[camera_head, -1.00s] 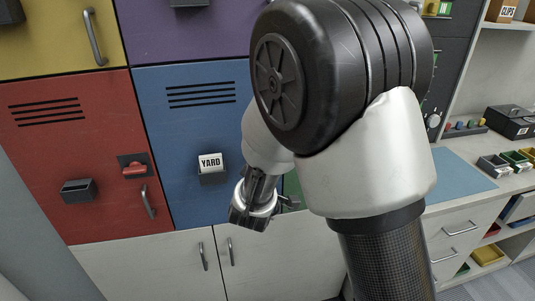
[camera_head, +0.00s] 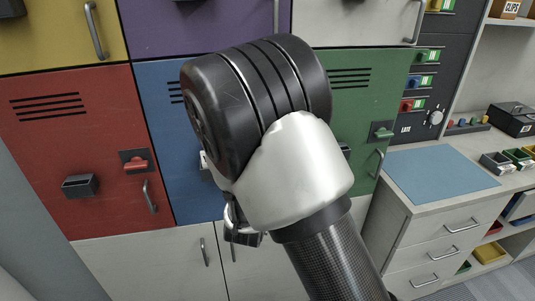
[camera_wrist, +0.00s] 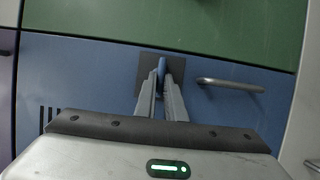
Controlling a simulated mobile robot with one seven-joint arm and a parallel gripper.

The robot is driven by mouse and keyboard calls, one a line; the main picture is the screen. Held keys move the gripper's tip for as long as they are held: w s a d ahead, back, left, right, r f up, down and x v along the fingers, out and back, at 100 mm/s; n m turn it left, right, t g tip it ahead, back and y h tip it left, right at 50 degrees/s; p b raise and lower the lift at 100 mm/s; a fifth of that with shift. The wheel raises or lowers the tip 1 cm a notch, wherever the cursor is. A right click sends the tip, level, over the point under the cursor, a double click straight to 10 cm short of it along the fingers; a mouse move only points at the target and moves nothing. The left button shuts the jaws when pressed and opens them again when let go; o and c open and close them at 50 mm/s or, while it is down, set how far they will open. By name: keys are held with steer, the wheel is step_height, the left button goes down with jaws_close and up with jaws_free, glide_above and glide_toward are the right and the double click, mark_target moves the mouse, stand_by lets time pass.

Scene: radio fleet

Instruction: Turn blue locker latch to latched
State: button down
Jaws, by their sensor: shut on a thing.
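The blue locker (camera_head: 160,95) is largely covered by my arm in the head view, and its latch is hidden there. In the wrist view the blue locker door (camera_wrist: 100,70) shows with its dark latch plate (camera_wrist: 145,64). The blue latch lever (camera_wrist: 161,65) sticks out from this plate, between my fingers. My gripper (camera_wrist: 162,78) is shut on the lever, one finger on each side. The lever seems to lie across the door, towards the green door's side; its exact angle is hard to tell.
A grey handle (camera_wrist: 230,84) sits beside the latch on the blue door. The green locker (camera_head: 365,95) adjoins on the right, the red locker (camera_head: 75,130) on the left. White cupboards (camera_head: 150,265) lie below. A counter with a blue mat (camera_head: 440,173) stands at right.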

steer(key=shift+r, duration=0.1)
steer(key=c, duration=1.8)
jaws_free()
steer(key=shift+c, duration=0.2)
steer(key=s+a, duration=0.2)
steer(key=s, duration=1.5)
